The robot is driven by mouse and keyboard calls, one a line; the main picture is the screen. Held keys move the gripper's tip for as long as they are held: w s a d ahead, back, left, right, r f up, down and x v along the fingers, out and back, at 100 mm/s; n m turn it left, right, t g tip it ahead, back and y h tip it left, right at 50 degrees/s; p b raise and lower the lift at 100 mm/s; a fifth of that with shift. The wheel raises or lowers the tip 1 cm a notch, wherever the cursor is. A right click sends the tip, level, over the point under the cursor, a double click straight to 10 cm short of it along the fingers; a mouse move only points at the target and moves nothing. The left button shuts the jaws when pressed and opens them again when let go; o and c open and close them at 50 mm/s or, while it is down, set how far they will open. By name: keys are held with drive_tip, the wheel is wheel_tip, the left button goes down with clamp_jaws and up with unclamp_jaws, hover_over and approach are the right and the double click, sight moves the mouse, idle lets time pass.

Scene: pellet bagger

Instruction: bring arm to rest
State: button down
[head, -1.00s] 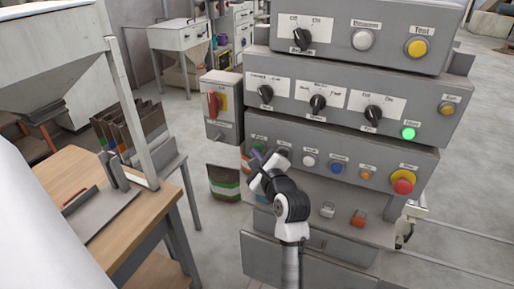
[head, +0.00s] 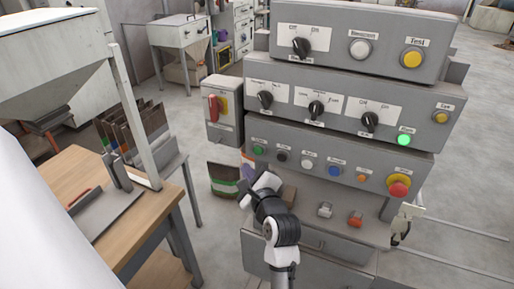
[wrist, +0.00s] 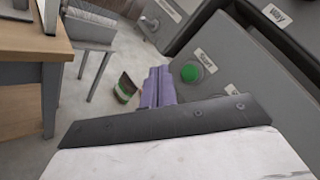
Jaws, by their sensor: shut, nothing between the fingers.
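My gripper shows in the wrist view as shut purple fingers (wrist: 158,88) with nothing between them. In the head view my gripper (head: 245,160) is mostly hidden behind my white and black wrist, in front of the lower left of the control panel (head: 345,150). The fingers are apart from the green button (head: 258,150), which also shows to their right in the wrist view (wrist: 191,72). A green lamp (head: 404,140) is lit on the middle row of the panel.
A red-handled switch box (head: 222,110) stands left of the panel. A wooden table (head: 150,215) is at the left. A bag (head: 223,180) stands on the floor between them. A red stop button (head: 398,188) sits at the panel's lower right. Grey floor is open beyond.

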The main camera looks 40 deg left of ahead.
drive_tip(key=shift+s+d, duration=0.15)
drive_tip(key=shift+s, duration=0.45)
